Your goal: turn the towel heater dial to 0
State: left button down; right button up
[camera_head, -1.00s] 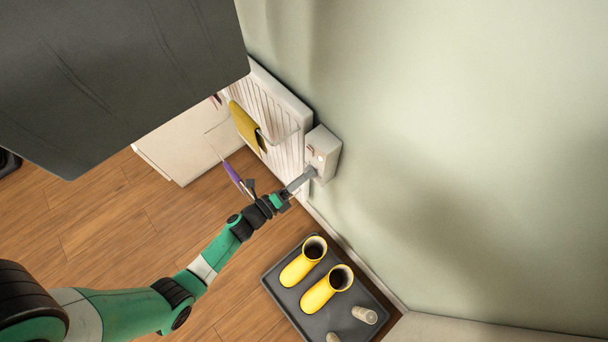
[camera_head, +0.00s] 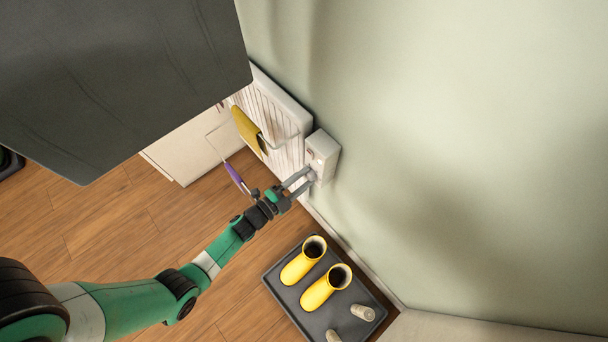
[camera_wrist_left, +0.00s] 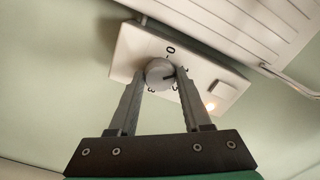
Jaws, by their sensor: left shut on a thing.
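The towel heater's control box (camera_head: 322,152) is a pale box on the wall beside the heater. In the left wrist view its face (camera_wrist_left: 128,48) carries a round grey dial (camera_wrist_left: 160,72). A "0" (camera_wrist_left: 170,50) is printed by the dial's upper edge, with other numerals around it, partly hidden. My right gripper is not in view.
The ribbed white heater (camera_head: 272,112) holds a yellow towel (camera_head: 247,128). Yellow boots (camera_head: 318,292) stand on a dark tray (camera_head: 290,302) below. A dark panel (camera_head: 110,80) covers the upper left.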

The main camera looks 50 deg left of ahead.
pick_arm(q)
jog(key=n+p, duration=0.1)
jog(key=n, duration=0.3)
jog(key=shift+r+n, duration=0.1)
jog(key=shift+n, duration=0.2)
jog(key=shift+n+p, duration=0.35)
jog(key=shift+n, duration=2.25)
jog(key=shift+c, duration=1.7)
grip_release()
jog(key=s+p, duration=0.3)
jog(key=s, duration=0.8)
jog(key=shift+s+p, duration=0.3)
jog(key=shift+s, duration=0.05)
